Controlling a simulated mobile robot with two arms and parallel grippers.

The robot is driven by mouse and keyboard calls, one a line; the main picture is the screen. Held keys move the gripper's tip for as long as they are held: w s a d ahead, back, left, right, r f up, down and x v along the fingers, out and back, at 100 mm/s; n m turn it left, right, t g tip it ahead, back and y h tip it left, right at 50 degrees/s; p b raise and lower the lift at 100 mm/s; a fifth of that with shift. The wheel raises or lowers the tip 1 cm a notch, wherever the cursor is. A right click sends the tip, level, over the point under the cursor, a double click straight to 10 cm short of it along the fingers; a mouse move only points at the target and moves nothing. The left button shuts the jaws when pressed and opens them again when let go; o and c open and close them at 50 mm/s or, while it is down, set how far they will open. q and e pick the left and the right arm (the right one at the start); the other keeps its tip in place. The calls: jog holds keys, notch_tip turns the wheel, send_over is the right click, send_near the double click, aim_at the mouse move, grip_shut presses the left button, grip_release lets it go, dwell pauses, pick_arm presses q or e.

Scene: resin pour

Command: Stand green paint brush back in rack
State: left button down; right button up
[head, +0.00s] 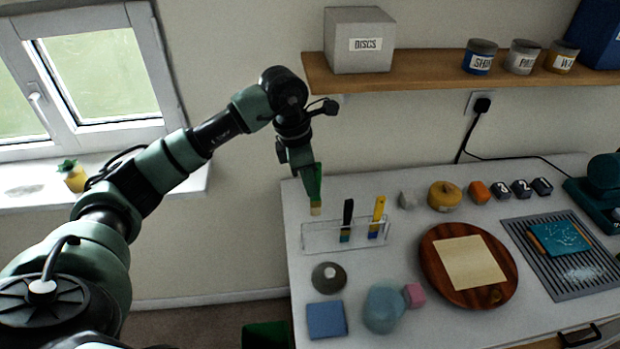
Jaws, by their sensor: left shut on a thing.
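The green paint brush (318,186) is upright with its pale bristles pointing down. My left gripper (311,172) is shut on the upper part of its handle. The brush is above the left end of the clear rack (312,238); I cannot tell whether its bristle tip is inside a slot. In the rack, a black brush (347,215) stands in the middle and a yellow brush (378,212) stands tilted near the right end. My right gripper is not in view.
A round wooden board (433,275) is to the right. A shelf (430,82) overhangs behind.

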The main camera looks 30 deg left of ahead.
pick_arm(q)
jog(key=shift+d+f, duration=0.1)
jog(key=shift+f, duration=0.5)
jog(key=b+x, duration=0.3)
jog(key=x, duration=0.1)
jog(key=a+b+x, duration=0.1)
jog(key=b+x, duration=0.1)
jog(key=shift+s+b, duration=0.3)
jog(key=shift+s, duration=0.05)
jog(key=shift+s+a+b+x, duration=0.15)
jog(key=shift+a+b+x, duration=0.05)
jog(key=shift+b+x, duration=0.75)
jog(key=shift+s+a+b+x, duration=0.15)
jog(key=shift+b+x, duration=0.55)
jog(key=shift+x, duration=0.4)
jog(key=c, duration=0.9)
grip_release()
jog(key=p+v, duration=0.1)
jog(key=v, duration=0.1)
jog(key=d+p+v, duration=0.1)
jog(key=p+v, duration=0.1)
jog(key=v, duration=0.1)
jog(key=w+p+v, duration=0.1)
jog(key=v, duration=0.1)
jog(key=shift+r+p, duration=0.4)
jog(key=shift+r, duration=0.1)
